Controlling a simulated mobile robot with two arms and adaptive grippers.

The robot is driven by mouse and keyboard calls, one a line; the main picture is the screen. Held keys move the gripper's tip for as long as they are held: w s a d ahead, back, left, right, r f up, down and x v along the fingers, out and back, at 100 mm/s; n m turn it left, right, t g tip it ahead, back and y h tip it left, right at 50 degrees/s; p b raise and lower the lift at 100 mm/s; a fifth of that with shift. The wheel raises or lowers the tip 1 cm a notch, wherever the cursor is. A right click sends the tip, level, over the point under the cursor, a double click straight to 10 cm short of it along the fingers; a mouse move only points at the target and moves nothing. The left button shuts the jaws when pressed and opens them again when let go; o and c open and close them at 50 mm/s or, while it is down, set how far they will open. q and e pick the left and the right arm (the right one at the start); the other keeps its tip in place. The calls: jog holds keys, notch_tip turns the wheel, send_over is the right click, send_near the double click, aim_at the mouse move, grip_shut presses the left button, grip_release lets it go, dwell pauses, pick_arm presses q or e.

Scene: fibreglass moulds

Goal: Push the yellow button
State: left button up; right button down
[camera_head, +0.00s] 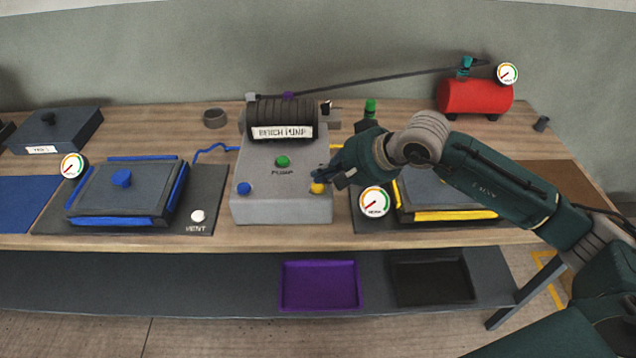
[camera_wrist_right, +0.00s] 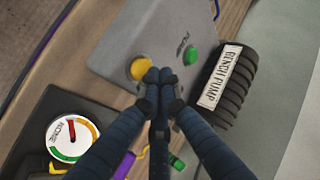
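The yellow button (camera_head: 317,188) is at the front right of the grey pump box (camera_head: 270,210) on the bench. My right gripper (camera_head: 322,178) comes in from the right, its fingertips just behind and above the button. In the right wrist view the yellow button (camera_wrist_right: 139,67) shows as a round dome, and my right gripper's fingertips (camera_wrist_right: 159,75) are closed together, empty, beside its edge. I cannot tell whether they touch it. My left gripper is not in view.
A green button (camera_head: 282,161) and a blue button (camera_head: 243,188) share the box, with the black bench pump (camera_head: 282,118) behind. A gauge (camera_head: 373,202) and a yellow-edged mould (camera_head: 455,215) stand to the right, partly under my arm. A blue-edged mould (camera_head: 125,195) lies left.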

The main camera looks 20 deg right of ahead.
aim_at(323, 185)
jog(key=shift+r+p, duration=1.05)
jog(key=shift+r, duration=1.75)
